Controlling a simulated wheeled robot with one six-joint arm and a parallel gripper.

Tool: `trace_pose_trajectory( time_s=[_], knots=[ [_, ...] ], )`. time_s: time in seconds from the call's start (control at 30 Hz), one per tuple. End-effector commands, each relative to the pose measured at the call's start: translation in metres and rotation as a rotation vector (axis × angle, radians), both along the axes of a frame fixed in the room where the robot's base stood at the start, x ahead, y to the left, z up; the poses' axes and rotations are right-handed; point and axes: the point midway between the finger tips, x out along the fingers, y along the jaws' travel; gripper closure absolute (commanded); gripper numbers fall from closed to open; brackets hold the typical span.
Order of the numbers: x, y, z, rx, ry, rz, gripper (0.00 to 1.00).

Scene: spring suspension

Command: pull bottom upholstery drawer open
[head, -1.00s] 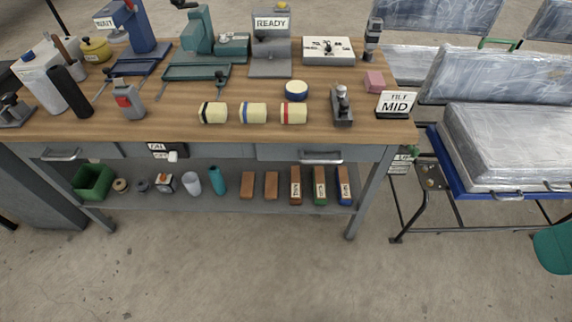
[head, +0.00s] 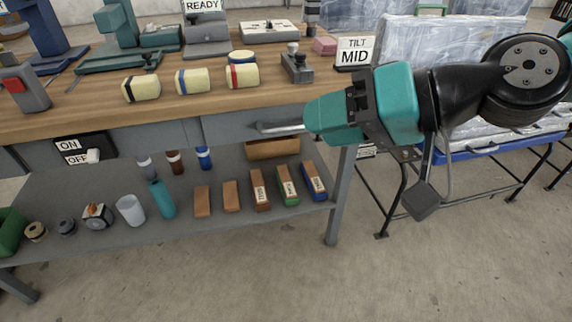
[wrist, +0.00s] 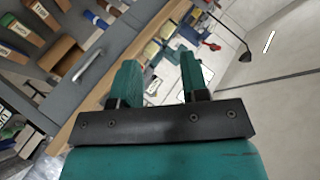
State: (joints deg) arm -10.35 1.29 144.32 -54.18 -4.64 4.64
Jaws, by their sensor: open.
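A grey drawer front (head: 228,129) with a pale metal bar handle (head: 282,128) is at the right of the workbench, under the top. It looks shut. No upholstery label shows, so I cannot tell if it is the named drawer. My gripper (head: 312,122), teal, is at the handle's right end in the head view, its fingers seen edge-on. In the wrist view, my gripper (wrist: 160,78) has its two fingers apart with nothing between them. The handle (wrist: 95,66) is left of both fingers there, outside the gap. I cannot tell whether they touch.
A brown box (head: 272,148) is behind, below the drawer. A bench leg (head: 338,200) is at right.

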Motion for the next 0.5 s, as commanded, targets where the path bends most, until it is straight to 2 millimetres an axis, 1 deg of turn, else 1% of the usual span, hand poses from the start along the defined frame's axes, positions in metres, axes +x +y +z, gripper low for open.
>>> trace_pose_trajectory(
  time_s=[0.03,0.13,0.27,0.3,0.37,0.4,0.5],
  knots=[
    [0.009,0.004,-0.041,0.063,0.008,-0.034,0.59],
    [0.027,0.009,-0.071,0.197,0.021,-0.110,0.59],
    [0.054,0.008,-0.111,0.367,0.044,-0.225,0.59],
    [0.062,0.006,-0.124,0.419,0.054,-0.264,0.59],
    [0.075,0.001,-0.143,0.497,0.070,-0.324,0.59],
    [0.083,-0.003,-0.156,0.545,0.080,-0.365,0.59],
    [0.103,-0.015,-0.184,0.655,0.106,-0.464,0.59]
  ],
)
